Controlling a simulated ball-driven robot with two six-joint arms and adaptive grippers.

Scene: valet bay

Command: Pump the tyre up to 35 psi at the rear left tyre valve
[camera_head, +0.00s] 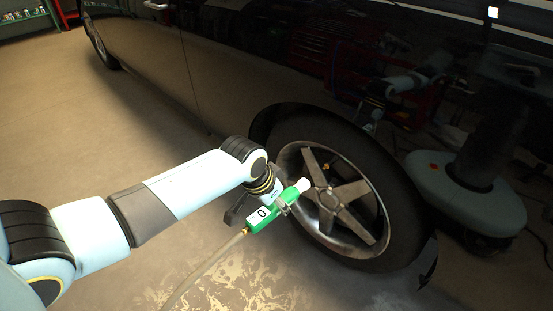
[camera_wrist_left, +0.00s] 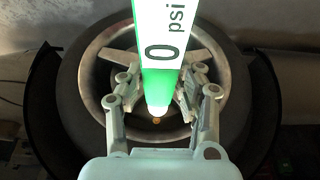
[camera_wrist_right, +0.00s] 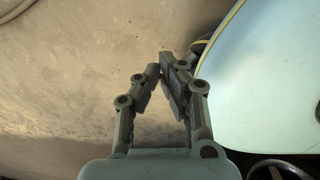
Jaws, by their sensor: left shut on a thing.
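My left gripper (camera_head: 284,205) is shut on a green tyre inflator (camera_head: 262,216) with a white nozzle. The inflator's display reads 0 in the head view and "0 psi" in the left wrist view (camera_wrist_left: 165,45). The rear left wheel's tyre (camera_head: 402,215) surrounds a five-spoke rim. The white nozzle points towards the rim. In the left wrist view a small orange-brown spot, perhaps the valve (camera_wrist_left: 157,121), shows just below the nozzle tip; I cannot tell whether they touch. My right gripper (camera_wrist_right: 163,75) shows only in its wrist view, its fingertips together and nothing between them.
A hose (camera_head: 205,268) runs from the inflator down to the floor. The dark car body (camera_head: 240,70) fills the back and reflects my body and the workshop. Open concrete floor (camera_head: 90,135) lies on the left. A green shelf (camera_head: 30,25) stands far back left.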

